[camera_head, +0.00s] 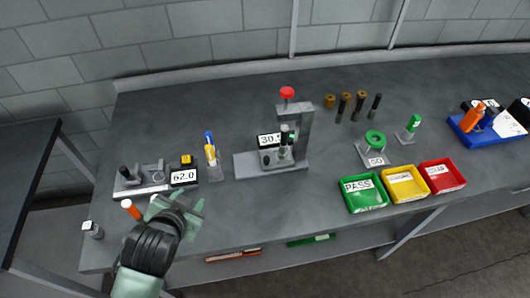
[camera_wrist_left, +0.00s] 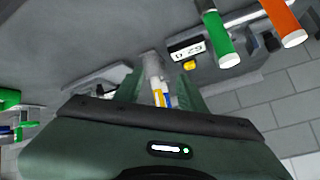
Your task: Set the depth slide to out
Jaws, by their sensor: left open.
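The gauge fixture (camera_head: 150,191) stands at the left of the bench with a black knob (camera_head: 125,172) and a 62.0 display (camera_head: 184,176); that display shows upside down in the left wrist view (camera_wrist_left: 187,49). I cannot tell which part is the depth slide or how it is set. My left gripper (camera_head: 178,206) is open over the front left of the bench, just in front of the fixture. Its two fingers (camera_wrist_left: 158,95) frame the pen holder in the wrist view, with nothing visibly held. My right gripper is not in view.
An orange handle (camera_head: 131,209) is close left of my left gripper; a green handle (camera_wrist_left: 221,40) shows in the wrist view. The pen holder (camera_head: 213,171) stands right of the display. A press (camera_head: 303,130) stands mid-bench; green, yellow and red trays (camera_head: 365,208) lie farther right.

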